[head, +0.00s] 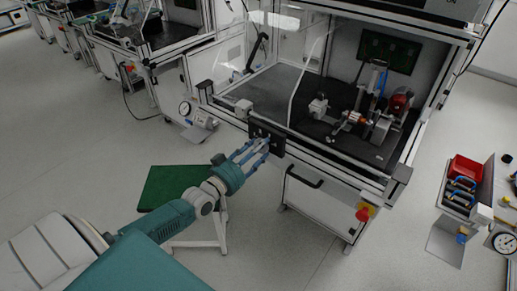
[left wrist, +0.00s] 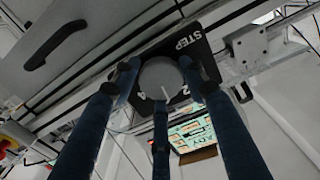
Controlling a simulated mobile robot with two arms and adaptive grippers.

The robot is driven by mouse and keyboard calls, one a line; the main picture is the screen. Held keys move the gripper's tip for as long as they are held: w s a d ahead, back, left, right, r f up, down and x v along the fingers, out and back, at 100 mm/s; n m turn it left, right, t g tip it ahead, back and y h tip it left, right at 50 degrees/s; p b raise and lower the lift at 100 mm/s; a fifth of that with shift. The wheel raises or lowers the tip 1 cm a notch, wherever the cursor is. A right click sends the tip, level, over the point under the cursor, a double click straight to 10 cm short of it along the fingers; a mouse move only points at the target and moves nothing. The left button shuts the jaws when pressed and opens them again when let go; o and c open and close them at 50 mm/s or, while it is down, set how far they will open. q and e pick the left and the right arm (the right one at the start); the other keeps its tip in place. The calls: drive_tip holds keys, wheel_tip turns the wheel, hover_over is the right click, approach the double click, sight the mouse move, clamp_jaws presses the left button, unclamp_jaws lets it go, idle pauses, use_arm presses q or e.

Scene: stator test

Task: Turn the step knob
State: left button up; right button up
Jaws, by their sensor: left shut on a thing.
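The step knob (left wrist: 162,80) is a round grey dial with a white pointer line. It sits on a black panel (head: 279,144) marked STEP, on the front rail of the test bench. Numbers print around the dial, partly hidden by fingers. My left gripper (head: 262,142) reaches the panel from the left in the head view. In the left wrist view its blue fingers (left wrist: 160,92) are closed around the knob from several sides. The knob itself is hidden behind the fingers in the head view. My right gripper is in neither view.
The test bench (head: 258,92) holds a fixture with a red part (head: 399,101) inside. A black door handle (head: 305,178) and a red-yellow emergency button (head: 364,212) are below the panel. A red bin (head: 465,169) and a gauge (head: 505,242) stand at right.

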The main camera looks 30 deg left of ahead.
use_arm(q)
drive_tip(key=n, duration=0.8)
drive_tip(key=f+n+b, duration=0.1)
drive_tip(key=n, duration=0.2)
drive_tip(key=shift+s+d+n, duration=0.15)
drive_tip(key=shift+d+n, duration=0.05)
drive_tip(key=shift+n, duration=0.2)
drive_tip(key=shift+r+n+b, duration=0.1)
drive_tip(key=shift+n+b, duration=0.3)
drive_tip(key=shift+n, duration=1.3)
drive_tip(key=o, duration=1)
drive_tip(key=shift+d, duration=0.1)
drive_tip(key=shift+c, duration=0.2)
drive_tip(key=shift+o, duration=0.9)
drive_tip(key=shift+r, duration=0.25)
